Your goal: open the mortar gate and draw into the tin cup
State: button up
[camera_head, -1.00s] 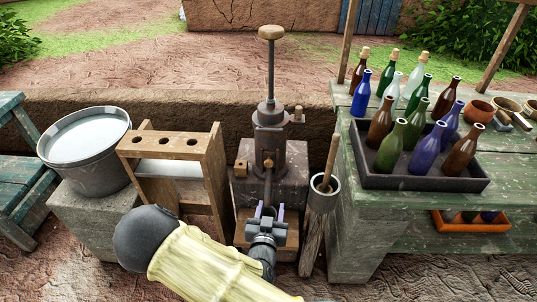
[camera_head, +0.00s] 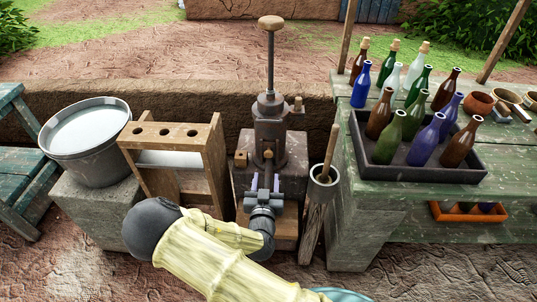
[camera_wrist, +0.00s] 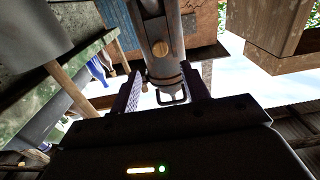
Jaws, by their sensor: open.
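A dark metal pump (camera_head: 269,132) with a tall rod and wooden knob (camera_head: 271,23) stands on a block behind my gripper. My gripper (camera_head: 265,184) is open, with its two fingers pointing at the pump's lower front. In the wrist view a grey spout (camera_wrist: 163,68) with a brass-coloured knob (camera_wrist: 161,48) comes down between the open fingers (camera_wrist: 164,88). A small dark loop (camera_wrist: 172,98) shows at the spout's lower end. I cannot tell whether the fingers touch the spout. I cannot make out a tin cup for certain in either view.
Left are a wooden rack (camera_head: 172,140) and a grey bucket (camera_head: 86,140) on a block. Right, close to my gripper, a pot with a stick (camera_head: 324,180) stands on a post. A green table (camera_head: 430,165) holds a bottle tray (camera_head: 400,178). A teal rim (camera_head: 340,295) shows at the bottom.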

aim_at(269, 156)
jog(key=w, duration=1.1)
jog(key=shift+w+d, duration=0.2)
